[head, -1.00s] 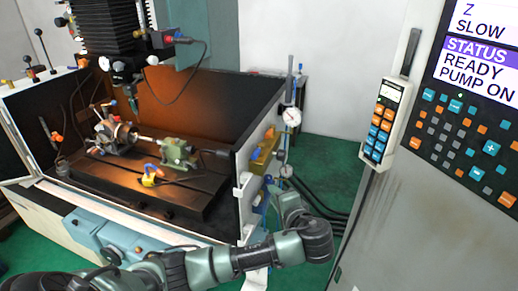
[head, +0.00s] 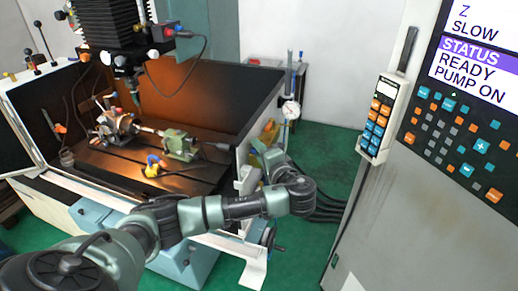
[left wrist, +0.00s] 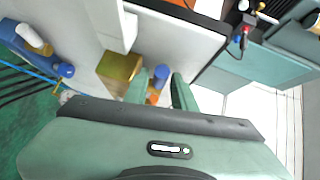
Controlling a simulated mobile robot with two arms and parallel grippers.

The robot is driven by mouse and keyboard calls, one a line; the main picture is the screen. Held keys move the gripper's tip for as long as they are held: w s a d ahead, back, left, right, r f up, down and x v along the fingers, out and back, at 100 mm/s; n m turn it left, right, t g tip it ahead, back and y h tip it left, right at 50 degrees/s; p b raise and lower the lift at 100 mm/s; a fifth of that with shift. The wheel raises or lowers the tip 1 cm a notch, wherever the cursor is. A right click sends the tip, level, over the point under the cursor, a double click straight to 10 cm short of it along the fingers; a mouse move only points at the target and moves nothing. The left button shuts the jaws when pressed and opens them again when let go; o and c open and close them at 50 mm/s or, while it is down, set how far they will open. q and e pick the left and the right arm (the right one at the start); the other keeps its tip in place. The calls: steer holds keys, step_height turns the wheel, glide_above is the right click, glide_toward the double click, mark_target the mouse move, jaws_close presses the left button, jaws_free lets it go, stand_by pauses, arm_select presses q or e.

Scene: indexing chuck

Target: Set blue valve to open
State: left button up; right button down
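My left gripper (head: 266,153) is at the right outer side of the machine enclosure, and its fingertips are hard to see in the head view. In the left wrist view my left gripper (left wrist: 161,90) has its two green fingers apart. A small blue knob (left wrist: 160,72), which may be the blue valve, shows between and just beyond the fingers. An orange part (left wrist: 153,98) shows below it. A brass-coloured block (left wrist: 120,68) is beside the left finger. I cannot tell the valve's setting or whether a finger touches it. My right gripper is not in view.
A blue fitting with a white part (left wrist: 35,38) lies left in the wrist view. A dial gauge (head: 291,110) stands on the enclosure's right side. A pendant (head: 381,118) hangs on the grey control cabinet (head: 400,200) at right. Green floor (head: 325,155) is open between them.

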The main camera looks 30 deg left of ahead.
arm_select(q)
jaws_close()
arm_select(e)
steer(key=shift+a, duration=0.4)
